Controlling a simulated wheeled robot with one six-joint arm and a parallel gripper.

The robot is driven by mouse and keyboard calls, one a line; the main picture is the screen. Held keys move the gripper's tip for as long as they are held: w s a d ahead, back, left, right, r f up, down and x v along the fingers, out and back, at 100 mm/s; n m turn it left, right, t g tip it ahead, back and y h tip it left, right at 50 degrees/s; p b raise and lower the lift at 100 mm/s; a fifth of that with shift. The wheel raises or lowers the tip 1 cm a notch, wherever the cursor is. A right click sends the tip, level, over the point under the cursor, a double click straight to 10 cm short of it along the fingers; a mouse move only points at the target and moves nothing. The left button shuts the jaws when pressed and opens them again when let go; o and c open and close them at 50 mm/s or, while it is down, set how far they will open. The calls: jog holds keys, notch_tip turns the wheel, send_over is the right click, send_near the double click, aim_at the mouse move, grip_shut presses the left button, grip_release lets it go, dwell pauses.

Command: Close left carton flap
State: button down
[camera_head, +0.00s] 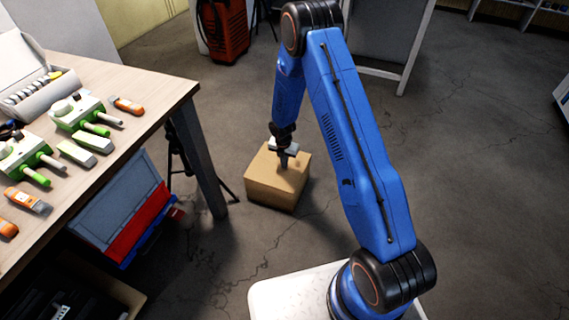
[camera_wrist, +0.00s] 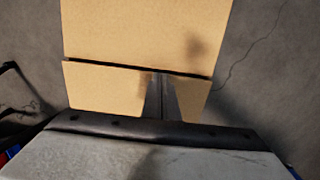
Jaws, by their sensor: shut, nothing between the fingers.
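The brown carton (camera_head: 272,188) stands on the floor, its top looking mostly flat in the head view. My gripper (camera_head: 284,165) points down over the top of the carton, shut and empty. In the wrist view a wide cardboard panel (camera_wrist: 145,30) lies beyond a dark straight gap, and a narrower panel (camera_wrist: 100,88) lies on the near side. The shut fingers (camera_wrist: 161,80) reach over the narrower panel close to the gap. I cannot tell whether they touch the cardboard, or which panel is the left flap.
A wooden workbench (camera_head: 150,88) with green and orange devices stands at the left. A red machine (camera_head: 225,30) stands behind. The floor (camera_head: 480,150) right of the arm is clear.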

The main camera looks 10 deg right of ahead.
jog(key=shift+w+d+f, duration=0.1)
jog(key=shift+f, duration=1)
jog(key=shift+d+r, duration=0.1)
jog(key=shift+r, duration=0.35)
jog(key=shift+r, duration=0.1)
jog(key=shift+r, duration=0.1)
